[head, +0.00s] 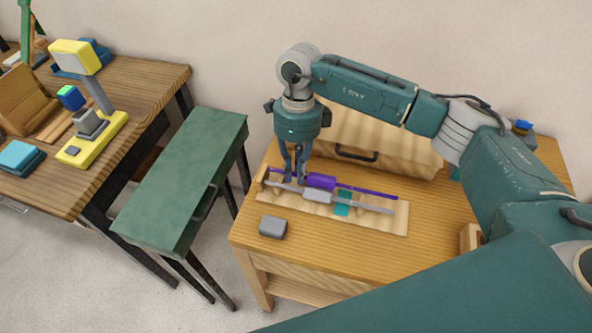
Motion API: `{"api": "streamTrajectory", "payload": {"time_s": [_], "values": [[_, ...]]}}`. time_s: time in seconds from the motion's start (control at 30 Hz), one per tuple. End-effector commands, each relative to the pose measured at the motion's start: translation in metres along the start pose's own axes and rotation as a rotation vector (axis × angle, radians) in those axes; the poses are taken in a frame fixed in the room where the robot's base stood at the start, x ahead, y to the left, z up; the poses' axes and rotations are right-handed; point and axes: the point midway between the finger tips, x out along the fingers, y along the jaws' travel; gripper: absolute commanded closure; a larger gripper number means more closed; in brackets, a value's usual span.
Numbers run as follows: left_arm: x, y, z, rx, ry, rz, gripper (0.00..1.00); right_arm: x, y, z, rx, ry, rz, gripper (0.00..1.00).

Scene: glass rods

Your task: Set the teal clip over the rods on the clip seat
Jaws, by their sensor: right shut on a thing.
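A wooden tray (398,222) lies on the wooden table at the centre. A purple rod (360,192) with a thick purple middle lies lengthwise along it. A grey rod (375,207) with a pale grey block on it lies in front, close beside the purple one. A teal piece (343,209) shows at the rods right of the middle; I cannot tell whether it is the clip or the seat. My right gripper (296,179) points down at the tray's left part, its fingers shut at the purple rod. The fingers hide part of the rods. My left gripper is not in view.
A grey block (273,227) lies on the table in front of the tray. A wooden drawer box (375,140) stands behind the tray. A green side table (190,170) and a cluttered desk (140,85) stand at the left. My right arm covers the table's right part.

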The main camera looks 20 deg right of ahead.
Motion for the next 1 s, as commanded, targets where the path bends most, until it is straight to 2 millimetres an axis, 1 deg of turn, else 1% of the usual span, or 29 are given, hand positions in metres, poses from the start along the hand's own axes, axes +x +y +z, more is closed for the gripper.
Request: {"api": "streamTrajectory", "payload": {"time_s": [0.57, 1.0], "values": [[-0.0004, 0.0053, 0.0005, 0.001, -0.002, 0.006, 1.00, -0.0026, -0.0001, -0.0002, 0.001, 0.000, -0.001, 1.00], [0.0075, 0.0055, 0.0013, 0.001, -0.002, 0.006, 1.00, 0.0053, -0.0014, -0.0001, 0.000, -0.001, -0.010, 1.00]]}}
